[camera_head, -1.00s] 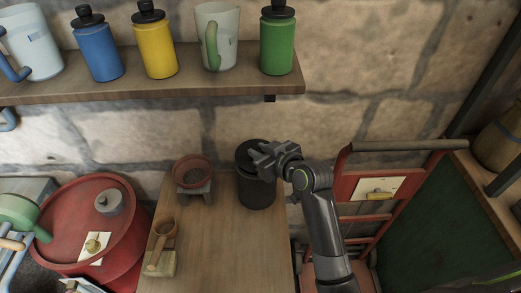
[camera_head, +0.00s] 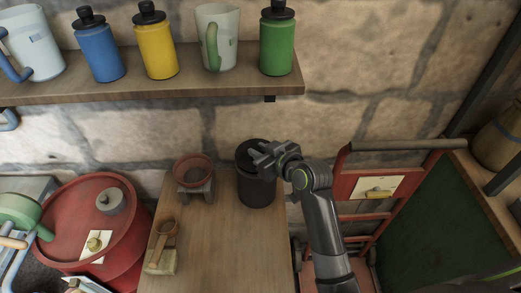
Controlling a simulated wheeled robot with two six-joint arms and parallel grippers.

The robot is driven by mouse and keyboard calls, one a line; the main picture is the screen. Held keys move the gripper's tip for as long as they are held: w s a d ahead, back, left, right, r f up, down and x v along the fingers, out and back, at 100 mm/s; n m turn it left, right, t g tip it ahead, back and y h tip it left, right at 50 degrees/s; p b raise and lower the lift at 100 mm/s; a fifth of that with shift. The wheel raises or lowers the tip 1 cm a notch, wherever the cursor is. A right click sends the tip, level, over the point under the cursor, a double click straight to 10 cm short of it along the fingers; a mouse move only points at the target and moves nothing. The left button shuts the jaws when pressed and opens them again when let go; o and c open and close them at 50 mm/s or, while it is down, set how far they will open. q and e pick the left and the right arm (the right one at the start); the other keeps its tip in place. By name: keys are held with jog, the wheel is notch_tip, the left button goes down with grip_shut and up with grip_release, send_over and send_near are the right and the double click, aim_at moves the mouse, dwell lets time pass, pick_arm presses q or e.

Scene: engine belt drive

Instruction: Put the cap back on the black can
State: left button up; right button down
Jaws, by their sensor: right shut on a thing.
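The black can (camera_head: 257,191) stands upright on the wooden table near the wall. Its dark cap (camera_head: 257,150) is at the top of the can, partly hidden by my right gripper (camera_head: 262,156). My right gripper comes in from the right and is shut on the cap. From this angle I cannot tell whether the cap is fully seated or just above the rim. My left gripper is not in view.
A red bowl on a small stand (camera_head: 194,174) is left of the can. A wooden scoop (camera_head: 163,240) lies on a block at the table's front left. A red barrel (camera_head: 70,225) is further left, and a red hand truck (camera_head: 360,190) is right. A shelf (camera_head: 180,75) with bottles hangs above.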

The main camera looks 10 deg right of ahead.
jog(key=shift+f+b, duration=0.35)
jog(key=shift+f, duration=0.3)
dwell(0.4)
jog(key=c, duration=1.2)
grip_release()
jog(key=shift+s, duration=0.1)
